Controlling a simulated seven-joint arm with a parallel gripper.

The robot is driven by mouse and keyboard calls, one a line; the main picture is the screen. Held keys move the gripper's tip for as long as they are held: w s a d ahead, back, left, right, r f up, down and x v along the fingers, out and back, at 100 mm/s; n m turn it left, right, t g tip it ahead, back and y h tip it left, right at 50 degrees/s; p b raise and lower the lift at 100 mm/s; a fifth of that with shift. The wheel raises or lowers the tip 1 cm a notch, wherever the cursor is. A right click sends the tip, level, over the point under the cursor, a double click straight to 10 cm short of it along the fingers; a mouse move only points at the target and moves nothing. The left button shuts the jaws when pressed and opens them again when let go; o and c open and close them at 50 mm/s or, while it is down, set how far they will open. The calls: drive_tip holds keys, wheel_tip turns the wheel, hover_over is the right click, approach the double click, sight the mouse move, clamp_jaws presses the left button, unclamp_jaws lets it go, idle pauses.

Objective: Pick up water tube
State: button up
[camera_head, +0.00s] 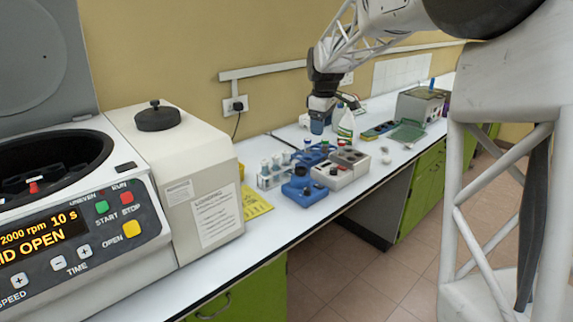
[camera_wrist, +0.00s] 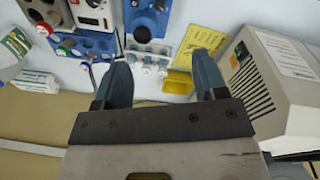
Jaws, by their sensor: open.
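A clear rack (camera_head: 268,182) with several capped tubes (camera_head: 276,160) stands on the bench in the head view, left of the blue units. The rack with its tubes (camera_wrist: 150,62) also shows in the wrist view, between and beyond my fingers. I cannot tell which tube holds water. My gripper (camera_head: 318,125) is above the back of the bench in the head view, behind and to the right of the rack. In the wrist view my gripper (camera_wrist: 162,65) has its two blue-grey fingers wide apart, with nothing held between them.
A centrifuge (camera_head: 75,215) with its lid raised fills the left. A beige machine (camera_head: 190,170) stands beside it, near a yellow sheet (camera_head: 255,203). Blue units (camera_head: 305,192) and a white-grey block (camera_head: 341,172) crowd the rack's right. A bottle (camera_head: 345,125) stands near my gripper.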

drive_tip(key=w+a+f+n, duration=0.2)
drive_tip(key=w+a+f, duration=0.1)
drive_tip(key=w, duration=0.3)
drive_tip(key=w+a+f+n, duration=0.2)
drive_tip(key=w+a+f, duration=0.1)
drive_tip(key=w, duration=0.4)
drive_tip(key=n+g, duration=0.1)
drive_tip(key=n, duration=0.2)
hover_over(286, 152)
wheel_tip(286, 152, down, 9)
drive_tip(key=shift+w+r, duration=0.15)
drive_tip(key=shift+r, duration=0.05)
drive_tip(key=shift+f, duration=0.15)
drive_tip(key=shift+f, duration=1.2)
drive_tip(key=shift+f, duration=0.1)
drive_tip(key=shift+f, duration=2.45)
drive_tip(key=shift+c, duration=0.3)
